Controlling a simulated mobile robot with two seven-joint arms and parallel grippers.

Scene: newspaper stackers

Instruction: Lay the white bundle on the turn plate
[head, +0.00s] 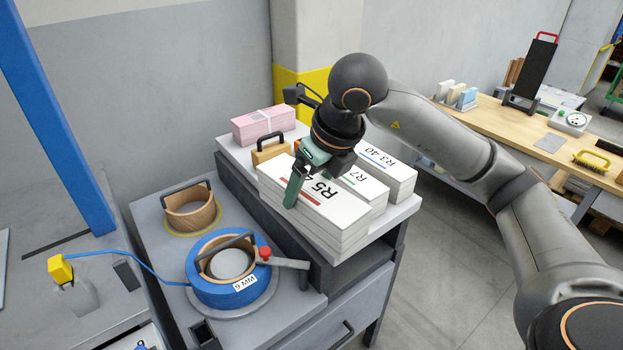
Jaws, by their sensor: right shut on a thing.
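A white bundle (335,207) marked R5 lies flat on the raised grey shelf top, nearest to me of three white stacks. My right gripper (318,172) reaches down over it from above, shut on it. One green finger shows against its near long side; the other finger is mostly hidden. The bundle looks level, and I cannot tell whether it is clear of the shelf. A round grey plate (262,303) shows under a blue coil marked 9 MM; I cannot tell if this is the turn plate. My left gripper is not in view.
White stacks R7 (366,182) and R3 40 (396,172) lie to the right of the bundle. A pink strapped bundle (262,124) and a wooden block (270,150) with a handle lie behind. The blue coil (215,296) and a wooden ring (191,214) occupy the lower top.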

